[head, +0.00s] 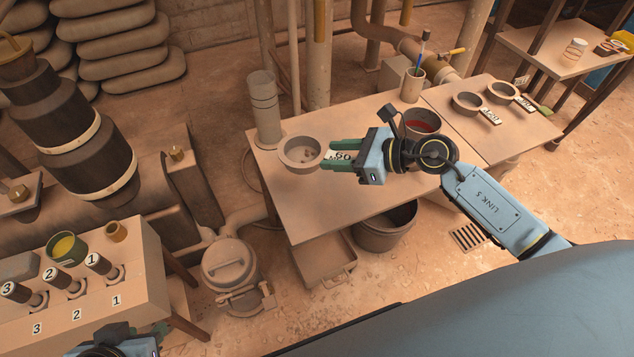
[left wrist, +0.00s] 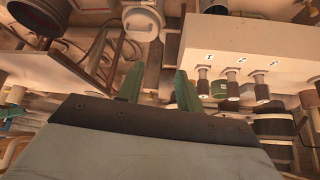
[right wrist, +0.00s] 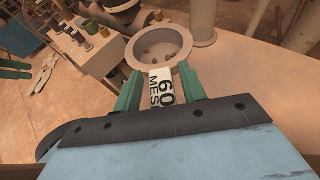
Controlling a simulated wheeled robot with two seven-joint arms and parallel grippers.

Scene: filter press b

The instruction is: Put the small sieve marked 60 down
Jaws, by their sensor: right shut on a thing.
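The small sieve marked 60 (head: 301,153) is a round beige pan with a few small lumps in it, at the left end of the wooden table (head: 345,215). My right gripper (head: 335,157) is shut on its handle, whose white tag reads 60. In the right wrist view the sieve (right wrist: 160,48) lies just beyond the green fingers, with the tag (right wrist: 162,88) between them. The sieve looks about level; I cannot tell whether it touches the tabletop. My left gripper (left wrist: 158,88) is open and empty; in the head view only part of its arm shows at bottom left.
A grey cylinder (head: 264,108) stands close behind the sieve. A pot with red contents (head: 422,122) and a cup with a brush (head: 412,85) stand further right. Two more tagged sieves (head: 467,103) (head: 502,92) sit at the right. The table's front middle is clear.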

